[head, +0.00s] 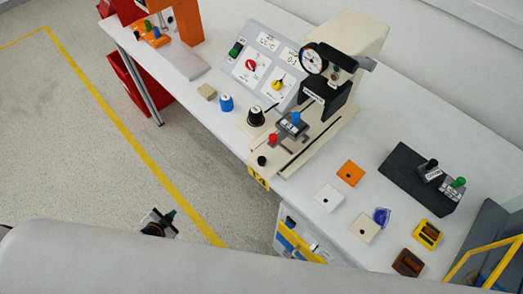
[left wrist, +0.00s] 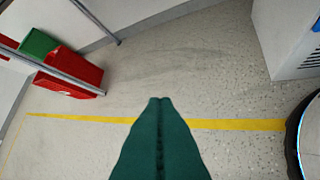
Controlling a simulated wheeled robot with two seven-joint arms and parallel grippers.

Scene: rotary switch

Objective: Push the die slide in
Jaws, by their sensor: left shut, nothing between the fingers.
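The press (head: 345,50) stands on the white bench with a gauge and a dark head. Below and in front of its head, a dark die slide (head: 291,129) with a blue knob (head: 295,118) sits on the beige base's rails. A red knob (head: 272,140) is beside it, and a black knob (head: 261,160) is at the base's front end. My left gripper (head: 169,216) is low over the floor in front of the bench, well away from the slide. In the left wrist view its green fingers (left wrist: 160,102) are shut and empty, with floor beyond. My right gripper is not visible.
The sloped control panel (head: 262,65) stands left of the press. A black knob piece (head: 256,116) and blue knob piece (head: 226,103) stand before it. Orange (head: 350,173) and white (head: 328,198) tiles lie to the right. A drawer unit (head: 300,240) is under the bench. Floor at left is free.

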